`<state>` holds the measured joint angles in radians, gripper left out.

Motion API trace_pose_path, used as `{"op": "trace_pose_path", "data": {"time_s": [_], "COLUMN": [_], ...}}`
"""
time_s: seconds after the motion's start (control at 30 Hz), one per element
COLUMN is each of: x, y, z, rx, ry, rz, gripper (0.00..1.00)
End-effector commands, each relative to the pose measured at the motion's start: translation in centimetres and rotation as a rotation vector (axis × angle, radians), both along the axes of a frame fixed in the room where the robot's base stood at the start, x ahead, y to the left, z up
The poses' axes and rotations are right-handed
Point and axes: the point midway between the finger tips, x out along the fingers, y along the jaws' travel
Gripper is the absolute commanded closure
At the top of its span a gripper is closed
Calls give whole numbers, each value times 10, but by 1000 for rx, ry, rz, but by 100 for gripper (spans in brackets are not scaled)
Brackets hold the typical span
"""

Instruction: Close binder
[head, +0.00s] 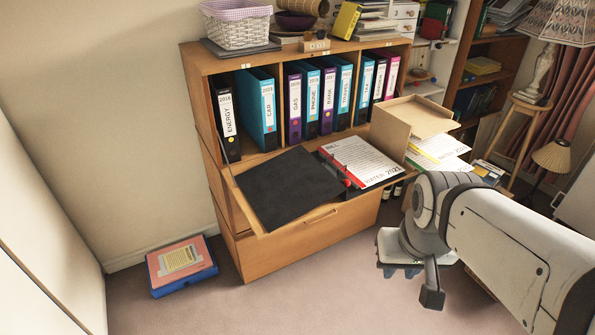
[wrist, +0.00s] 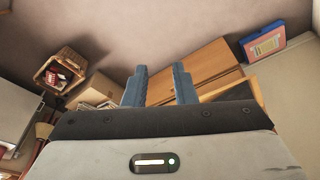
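The open binder lies on the lowered flap of the wooden bureau. Its black cover (head: 288,188) is spread flat to the left, and its page block (head: 361,161), printed in white and red and marked WATER 2021, lies to the right. Red parts show between the two halves. My gripper (head: 412,277) is in front of and to the right of the flap, apart from the binder. In the wrist view my gripper's two blue-grey fingers (wrist: 160,86) are spread apart with nothing between them.
Upright binders (head: 262,110) fill the bureau shelf behind the flap. A cardboard magazine file (head: 412,120) and loose papers (head: 440,148) are right of the binder. A red and blue box (head: 181,264) lies on the floor at left. A wicker basket (wrist: 60,72) shows in the wrist view.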

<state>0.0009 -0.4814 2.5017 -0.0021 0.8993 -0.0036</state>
Motion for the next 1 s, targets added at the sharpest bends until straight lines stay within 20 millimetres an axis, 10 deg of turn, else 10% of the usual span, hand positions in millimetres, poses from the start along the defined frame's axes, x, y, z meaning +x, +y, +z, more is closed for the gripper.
{"op": "trace_pose_path", "data": {"time_s": [0.47,0.7,1.0], "x": [11,100,231], "y": [-1,-25,18], "z": [-8,-62,-132], "rx": [-17,-197,-560], "ry": [-24,-259,-700], "rz": [34,368,1021], "gripper": [75,75,75]}}
